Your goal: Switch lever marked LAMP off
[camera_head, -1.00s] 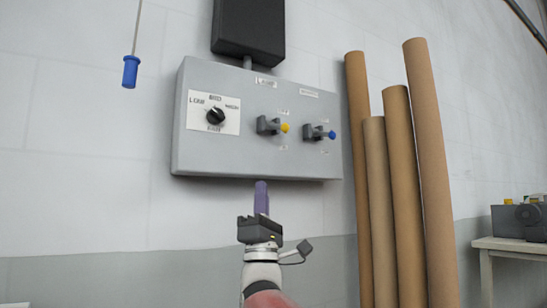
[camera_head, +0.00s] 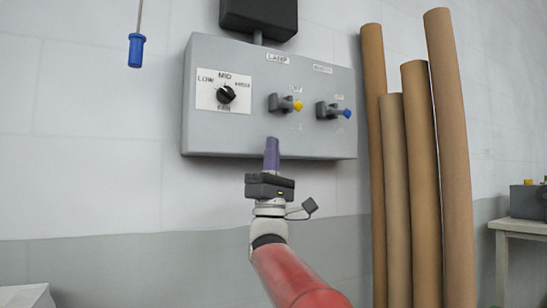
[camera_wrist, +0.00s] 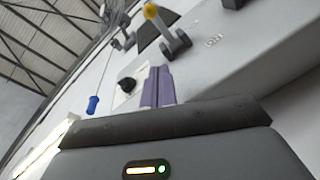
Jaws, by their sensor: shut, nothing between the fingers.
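The LAMP lever (camera_head: 284,104) has a grey body and a yellow tip, and sits mid-panel below the LAMP label (camera_head: 277,58). Its tip points outward and to the right, about level. In the wrist view the yellow-tipped lever (camera_wrist: 174,38) shows near the top. My gripper (camera_head: 272,142) has purple fingers, shut and empty, pointing up. In the head view its tips overlap the panel's lower part, below the lever and apart from it. The fingers also show in the wrist view (camera_wrist: 158,75).
The grey panel (camera_head: 220,134) also carries a fan dial (camera_head: 226,94) at left and a blue-tipped lever (camera_head: 333,111) close at right. A blue handle (camera_head: 136,50) hangs at left. Tall cardboard tubes (camera_head: 416,180) lean at right. A table (camera_head: 518,226) stands far right.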

